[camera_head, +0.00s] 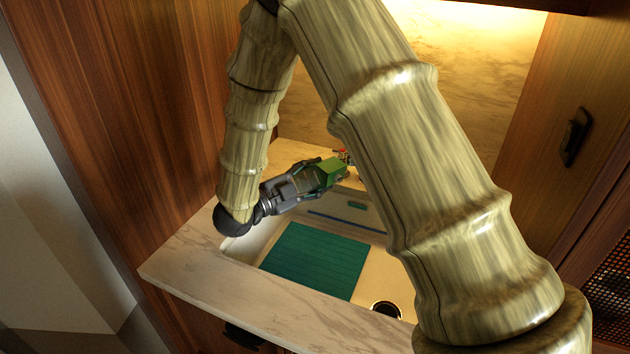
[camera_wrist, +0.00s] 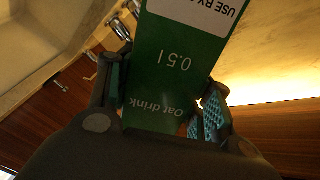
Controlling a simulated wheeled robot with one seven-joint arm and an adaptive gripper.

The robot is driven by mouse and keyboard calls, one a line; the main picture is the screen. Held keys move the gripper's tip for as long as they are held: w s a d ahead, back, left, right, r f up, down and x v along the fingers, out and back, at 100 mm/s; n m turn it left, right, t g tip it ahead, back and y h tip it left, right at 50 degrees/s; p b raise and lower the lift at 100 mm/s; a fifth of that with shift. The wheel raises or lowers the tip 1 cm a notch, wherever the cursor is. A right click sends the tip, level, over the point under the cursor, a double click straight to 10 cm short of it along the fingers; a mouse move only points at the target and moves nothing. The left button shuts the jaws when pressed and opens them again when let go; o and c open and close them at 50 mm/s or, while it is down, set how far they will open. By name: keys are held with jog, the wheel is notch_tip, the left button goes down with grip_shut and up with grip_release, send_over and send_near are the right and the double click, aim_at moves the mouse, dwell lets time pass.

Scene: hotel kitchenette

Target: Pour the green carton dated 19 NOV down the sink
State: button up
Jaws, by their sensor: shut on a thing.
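The green carton (camera_head: 333,171) is in my gripper (camera_head: 311,178), held tilted on its side above the far left part of the sink. In the wrist view the carton (camera_wrist: 172,70) reads "Oat drink" and "0.5 l", with a white label beginning "USE BY"; the date itself is cut off by the frame. The gripper's fingers (camera_wrist: 160,105) are shut on both sides of the carton. The sink (camera_head: 378,274) is a pale basin set in the marble counter, with a round dark drain (camera_head: 386,309) at its near right. No liquid is visible leaving the carton.
A teal ribbed mat (camera_head: 318,262) covers part of the sink. Small red and metal parts (camera_head: 343,155) show behind the carton, partly hidden. A wooden panel (camera_head: 120,110) stands close on the left. My arm hides much of the counter's right side.

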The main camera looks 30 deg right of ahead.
aim_at(314, 188)
jog(key=shift+w+f+m+b, duration=0.25)
jog(key=shift+f+m+b, duration=0.8)
jog(key=shift+m+b, duration=1.1)
jog(key=shift+s+f+m+b, duration=0.2)
jog(key=shift+f+m+b, duration=1.05)
jog(key=shift+b, duration=2.7)
jog(key=shift+s+m+b, duration=0.15)
jog(key=shift+m+b, duration=0.45)
jog(key=shift+b, duration=0.3)
jog(key=shift+s+d+r+m+b, duration=0.1)
jog(key=shift+s+r+m+b, duration=0.25)
jog(key=shift+r+m+b, duration=0.65)
jog(key=shift+s+d+r+m+b, duration=0.1)
jog(key=shift+s+r+m+b, duration=0.35)
jog(key=shift+b, duration=0.95)
jog(key=shift+m+b, duration=0.4)
jog(key=shift+m, duration=0.05)
jog(key=shift+s+d+r+m+b, duration=0.1)
jog(key=shift+s+r+m+b, duration=0.15)
jog(key=shift+b, duration=0.3)
jog(key=shift+s+m+b, duration=0.1)
jog(key=shift+m+b, duration=0.25)
jog(key=shift+b, duration=0.2)
jog(key=shift+s+d+r+m+b, duration=0.1)
jog(key=shift+s+r+m+b, duration=0.25)
jog(key=shift+b, duration=0.3)
